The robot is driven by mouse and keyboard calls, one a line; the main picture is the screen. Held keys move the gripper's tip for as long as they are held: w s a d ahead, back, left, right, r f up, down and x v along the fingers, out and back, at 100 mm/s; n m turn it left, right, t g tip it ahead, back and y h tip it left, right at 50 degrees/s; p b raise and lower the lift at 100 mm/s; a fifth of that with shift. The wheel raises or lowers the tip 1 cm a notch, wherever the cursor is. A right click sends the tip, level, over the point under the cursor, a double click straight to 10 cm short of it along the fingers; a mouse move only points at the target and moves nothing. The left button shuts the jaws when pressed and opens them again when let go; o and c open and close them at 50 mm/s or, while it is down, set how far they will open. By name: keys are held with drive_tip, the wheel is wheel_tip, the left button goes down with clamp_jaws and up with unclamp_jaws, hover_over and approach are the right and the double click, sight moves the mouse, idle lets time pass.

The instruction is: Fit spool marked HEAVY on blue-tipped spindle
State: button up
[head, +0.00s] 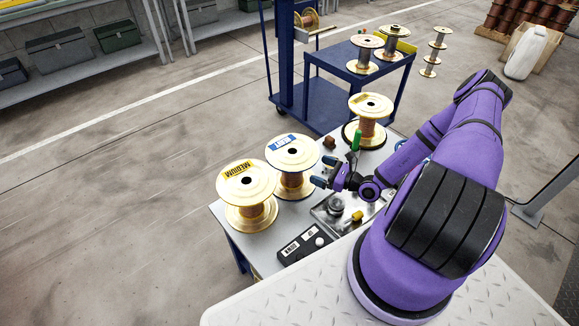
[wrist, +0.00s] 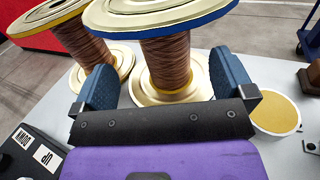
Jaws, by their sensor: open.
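A spool with a blue label (head: 289,152) stands upright on the grey table; its lettering is too small to read surely. It also shows in the wrist view (wrist: 165,62). My gripper (head: 326,171) is open and empty to its right, and in the wrist view the fingers (wrist: 166,85) flank its copper winding, apart from it. The MEDIUM spool (head: 246,182) has a yellow label and stands to the left. A third spool (head: 370,108) with an orange-yellow label stands further back; I cannot read it. I cannot read HEAVY on any spool. No blue-tipped spindle is clearly visible.
A control box (head: 305,245) with UP and DOWN labels lies at the table's front. Small parts sit in a metal tray (head: 338,212). A blue column (head: 284,50) and a blue cart (head: 352,68) bearing spools stand behind. Open floor lies to the left.

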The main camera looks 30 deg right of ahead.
sight(294, 159)
drive_tip(key=x, duration=1.1)
drive_tip(key=shift+d+f, duration=0.1)
drive_tip(key=shift+f, duration=0.1)
drive_tip(key=c, duration=1.6)
drive_tip(key=shift+w+r, duration=0.15)
